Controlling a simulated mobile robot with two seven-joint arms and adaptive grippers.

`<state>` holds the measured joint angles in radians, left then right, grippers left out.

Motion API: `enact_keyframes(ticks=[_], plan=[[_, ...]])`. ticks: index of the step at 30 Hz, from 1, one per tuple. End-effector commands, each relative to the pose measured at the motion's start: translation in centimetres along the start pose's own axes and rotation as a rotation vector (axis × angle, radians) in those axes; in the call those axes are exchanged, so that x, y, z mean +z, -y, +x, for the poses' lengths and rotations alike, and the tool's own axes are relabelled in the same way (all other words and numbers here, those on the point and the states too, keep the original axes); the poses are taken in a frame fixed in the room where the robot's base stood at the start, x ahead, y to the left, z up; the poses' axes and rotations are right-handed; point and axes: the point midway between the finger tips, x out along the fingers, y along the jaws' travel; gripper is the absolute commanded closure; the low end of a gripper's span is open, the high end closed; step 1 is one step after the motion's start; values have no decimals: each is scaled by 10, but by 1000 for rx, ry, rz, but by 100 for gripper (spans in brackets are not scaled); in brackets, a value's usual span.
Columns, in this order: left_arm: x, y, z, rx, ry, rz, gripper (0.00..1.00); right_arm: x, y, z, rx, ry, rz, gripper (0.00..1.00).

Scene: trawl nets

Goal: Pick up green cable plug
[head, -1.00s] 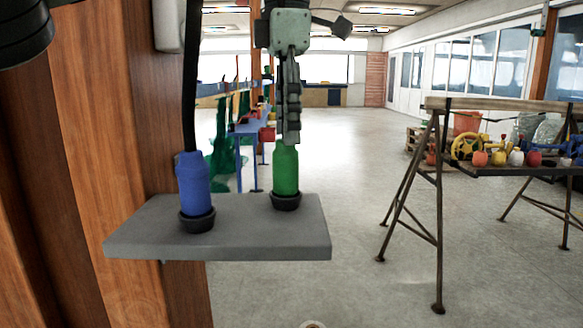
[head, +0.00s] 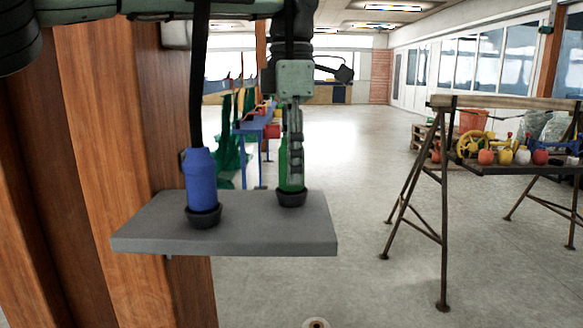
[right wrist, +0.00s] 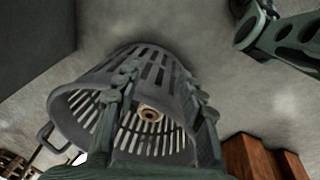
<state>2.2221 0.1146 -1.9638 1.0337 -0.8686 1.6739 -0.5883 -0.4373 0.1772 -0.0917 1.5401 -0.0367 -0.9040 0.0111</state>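The green cable plug (head: 283,165) stands upright in a black socket on a grey shelf (head: 265,235), to the right of the blue plug (head: 201,180). My left gripper (head: 294,172) points down over the green plug in the head view. A finger overlaps the plug's front, and green shows on both sides of it. The fingers are seen edge-on, so I cannot tell whether they grip. My right gripper (right wrist: 163,78) shows in the right wrist view, its fingers apart with no plug between them.
The blue plug has a black cable rising from its top. A wooden post (head: 100,150) stands left of the shelf. A grey slotted basket (right wrist: 178,72) lies beyond my right fingers. A trestle table (head: 520,170) with colored floats stands at right. Open floor lies between.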

Motion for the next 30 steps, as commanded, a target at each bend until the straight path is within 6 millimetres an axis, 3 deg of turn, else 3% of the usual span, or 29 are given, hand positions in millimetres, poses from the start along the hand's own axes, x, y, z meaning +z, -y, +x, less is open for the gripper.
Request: enact_keyframes(ticks=[1,8,20,26,30], plan=[[0,0,0,0,0,0,71,0,0,0,0,0,0,60],[0,0,0,0,0,0,100,0,0,0,0,0,0,60],[0,0,-4,2,1,0,100,0,0,0,0,1,0,60],[1,0,-25,3,4,0,100,-1,0,-1,0,3,1,60],[1,0,-52,3,4,-1,100,-7,-1,-5,0,-8,2,60]])
